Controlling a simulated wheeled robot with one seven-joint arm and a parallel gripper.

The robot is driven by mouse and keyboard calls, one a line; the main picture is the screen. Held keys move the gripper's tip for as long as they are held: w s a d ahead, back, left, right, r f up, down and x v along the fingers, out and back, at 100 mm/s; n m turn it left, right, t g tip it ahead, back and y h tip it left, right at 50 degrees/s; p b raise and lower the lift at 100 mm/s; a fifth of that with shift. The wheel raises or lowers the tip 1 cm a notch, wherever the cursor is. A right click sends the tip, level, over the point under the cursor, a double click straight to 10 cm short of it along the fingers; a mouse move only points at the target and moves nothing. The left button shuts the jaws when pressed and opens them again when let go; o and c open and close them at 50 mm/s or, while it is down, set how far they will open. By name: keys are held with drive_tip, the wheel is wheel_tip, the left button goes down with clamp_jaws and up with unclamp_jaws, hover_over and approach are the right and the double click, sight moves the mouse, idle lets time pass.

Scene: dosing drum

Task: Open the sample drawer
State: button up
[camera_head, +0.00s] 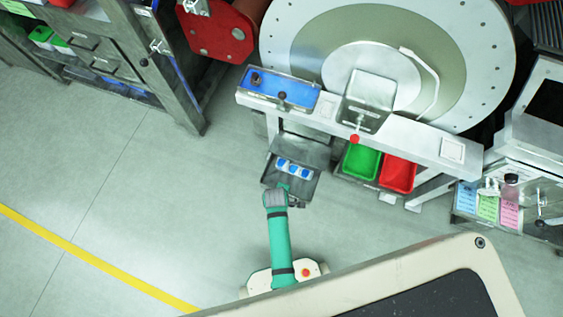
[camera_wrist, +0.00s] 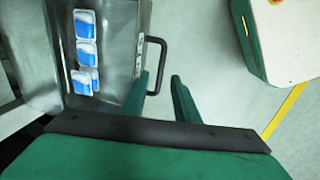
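The sample drawer (camera_head: 300,197) is a grey metal tray that stands out from under the bench, with several blue-and-white packets (camera_head: 294,170) inside. In the wrist view the drawer's wall (camera_wrist: 122,40) and the packets (camera_wrist: 85,52) show at the left. Its dark C-shaped handle (camera_wrist: 163,58) sticks out from the drawer front. My gripper (camera_wrist: 159,76) is open, with its two green fingers apart. The handle's lower end lies between or just beyond the fingers; contact cannot be told. In the head view my gripper (camera_head: 283,187) is at the drawer's front edge, and its fingers are hard to make out.
A green bin (camera_head: 361,162) and a red bin (camera_head: 398,174) sit under the bench, right of the drawer. A large round drum (camera_head: 470,45) stands behind. A shelf unit (camera_head: 120,65) is at the upper left. The floor left of my arm is clear.

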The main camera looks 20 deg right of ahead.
wheel_tip(320, 180, up, 6)
drive_tip(key=s, duration=0.1)
drive_tip(key=shift+a+r, duration=0.2)
drive_tip(key=shift+a, duration=0.15)
drive_tip(key=shift+s, duration=0.1)
idle(0.3)
drive_tip(key=s+a+r+m+t, duration=0.2)
drive_tip(key=s+r+m+t, duration=0.1)
drive_tip(key=r, duration=0.8)
drive_tip(key=s+a+r+m+t, duration=0.2)
drive_tip(key=s+r+m+t, duration=0.2)
drive_tip(key=r, duration=0.7)
drive_tip(key=s+a+r+m+t+y, duration=0.1)
drive_tip(key=s+r+t, duration=0.4)
drive_tip(key=r, duration=0.6)
drive_tip(key=a+m+t, duration=0.1)
drive_tip(key=m, duration=0.1)
drive_tip(key=shift+s+a+m+t, duration=0.25)
drive_tip(key=shift+s+m+t, duration=0.1)
drive_tip(key=shift+m+t, duration=0.05)
